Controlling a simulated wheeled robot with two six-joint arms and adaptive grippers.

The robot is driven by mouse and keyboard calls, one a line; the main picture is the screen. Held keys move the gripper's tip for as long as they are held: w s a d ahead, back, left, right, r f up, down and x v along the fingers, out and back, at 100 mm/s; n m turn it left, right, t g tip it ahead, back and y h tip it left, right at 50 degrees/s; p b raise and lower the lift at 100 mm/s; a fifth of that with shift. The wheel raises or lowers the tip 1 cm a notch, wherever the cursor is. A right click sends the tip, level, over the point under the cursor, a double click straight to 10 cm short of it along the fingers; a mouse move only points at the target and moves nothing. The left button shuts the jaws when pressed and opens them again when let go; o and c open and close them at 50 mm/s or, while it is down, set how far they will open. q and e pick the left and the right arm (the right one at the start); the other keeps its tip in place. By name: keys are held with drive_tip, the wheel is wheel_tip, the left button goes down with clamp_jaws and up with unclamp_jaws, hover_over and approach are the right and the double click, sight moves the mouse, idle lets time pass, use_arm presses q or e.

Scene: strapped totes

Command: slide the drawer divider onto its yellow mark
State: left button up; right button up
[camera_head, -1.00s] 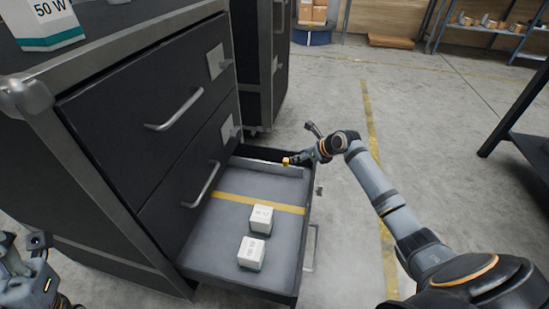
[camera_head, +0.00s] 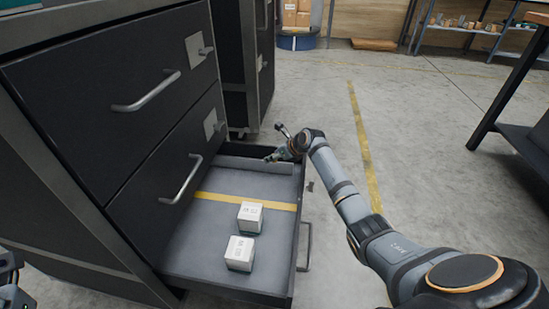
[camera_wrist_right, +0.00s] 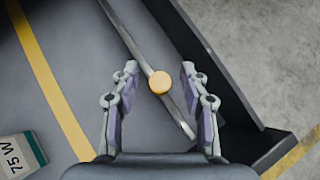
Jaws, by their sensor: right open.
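The divider (camera_head: 236,163) is a thin grey plate across the far end of the open drawer. Its round yellow knob (camera_wrist_right: 160,82) shows in the right wrist view, where the divider (camera_wrist_right: 134,38) runs diagonally. The yellow mark (camera_head: 245,201) is a stripe across the drawer floor, nearer than the divider and apart from it. My right gripper (camera_wrist_right: 159,72) is open, with one finger on each side of the knob. In the head view the right gripper (camera_head: 270,158) hides the knob. Only a sliver of my left gripper (camera_head: 10,285) shows at the left edge.
Two white boxes (camera_head: 250,217) (camera_head: 240,253) stand in the drawer on the near side of the mark. The box nearest the stripe also shows in the wrist view (camera_wrist_right: 17,155). The dark cabinet (camera_head: 110,110) rises left of the drawer. Open floor lies to the right.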

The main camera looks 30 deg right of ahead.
clamp_jaws()
idle(0.5)
